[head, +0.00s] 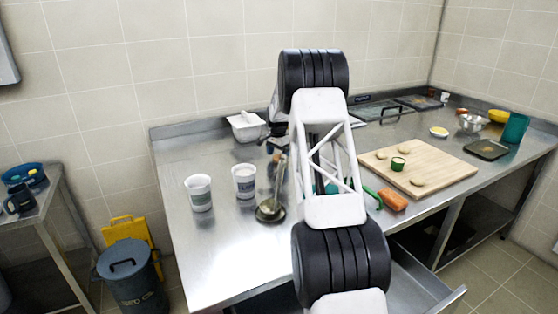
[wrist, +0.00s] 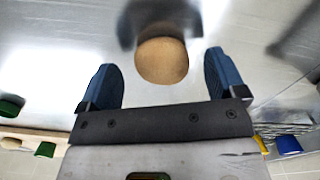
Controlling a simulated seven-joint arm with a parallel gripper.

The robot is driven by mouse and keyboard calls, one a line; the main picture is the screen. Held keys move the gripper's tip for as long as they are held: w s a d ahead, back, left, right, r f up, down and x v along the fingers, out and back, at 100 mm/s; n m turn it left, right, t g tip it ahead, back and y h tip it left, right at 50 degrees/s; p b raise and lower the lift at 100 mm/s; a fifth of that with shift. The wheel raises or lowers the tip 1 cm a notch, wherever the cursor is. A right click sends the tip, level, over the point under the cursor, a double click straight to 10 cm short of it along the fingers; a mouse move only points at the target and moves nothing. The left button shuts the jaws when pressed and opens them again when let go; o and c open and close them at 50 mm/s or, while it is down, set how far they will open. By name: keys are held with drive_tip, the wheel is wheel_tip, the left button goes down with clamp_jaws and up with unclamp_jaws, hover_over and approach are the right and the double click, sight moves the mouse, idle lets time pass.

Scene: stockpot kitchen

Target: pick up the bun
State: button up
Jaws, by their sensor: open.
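The bun (wrist: 162,61) is a round tan-brown thing in the wrist view, on the steel counter (wrist: 50,70). It lies just beyond and between the two blue fingertips of my gripper (wrist: 162,80). The gripper is open, with a gap between each finger and the bun. In the head view my arm blocks the middle of the counter (head: 225,245), and I cannot make out the bun or the fingertips there.
Two white cups (head: 199,193) (head: 245,181) and a ladle-like metal thing (head: 270,208) stand left of my arm. The counter's front left is clear.

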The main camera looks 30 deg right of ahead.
drive_tip(key=shift+f, duration=1)
drive_tip(key=shift+c, duration=0.5)
drive_tip(key=c, duration=0.9)
drive_tip(key=shift+r, duration=0.1)
drive_tip(key=shift+r, duration=1.4)
drive_tip(key=shift+s+r, duration=0.1)
drive_tip(key=shift+r, duration=0.25)
drive_tip(key=shift+s+a+r, duration=0.2)
drive_tip(key=shift+s+a, duration=0.7)
drive_tip(key=shift+s, duration=1.6)
drive_tip(key=shift+s+a+r, duration=0.25)
drive_tip(key=shift+s+a, duration=0.65)
drive_tip(key=shift+s, duration=1.55)
drive_tip(key=shift+s+a+r, duration=0.2)
drive_tip(key=shift+s+a, duration=0.7)
drive_tip(key=shift+s, duration=1.6)
